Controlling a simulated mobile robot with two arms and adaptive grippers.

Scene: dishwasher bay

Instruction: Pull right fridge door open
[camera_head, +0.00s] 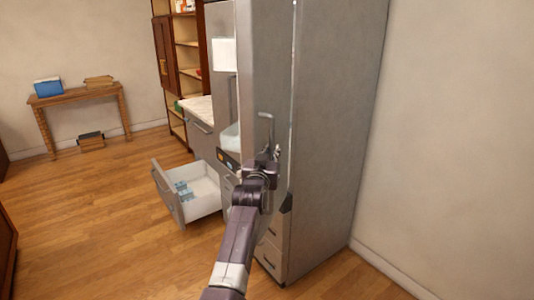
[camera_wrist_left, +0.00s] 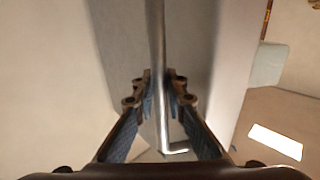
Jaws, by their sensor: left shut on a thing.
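The tall grey fridge (camera_head: 338,120) stands right of centre in the head view. Its front door face (camera_head: 262,60) carries a slim vertical metal handle (camera_head: 268,125), which also shows in the left wrist view (camera_wrist_left: 157,60). My left gripper (camera_head: 265,157) is at the lower part of this handle. In the left wrist view my left gripper (camera_wrist_left: 159,95) is shut on the handle, with one finger on each side of the bar. The handle's bent lower end shows below the fingers. My right gripper is not in view.
A low drawer (camera_head: 190,195) stands pulled out left of the fridge. A counter (camera_head: 198,110) and a wooden shelf unit (camera_head: 182,60) are behind it. A small wooden table (camera_head: 80,97) stands far left. The wooden floor (camera_head: 100,220) is clear at left; a wall (camera_head: 455,130) is at right.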

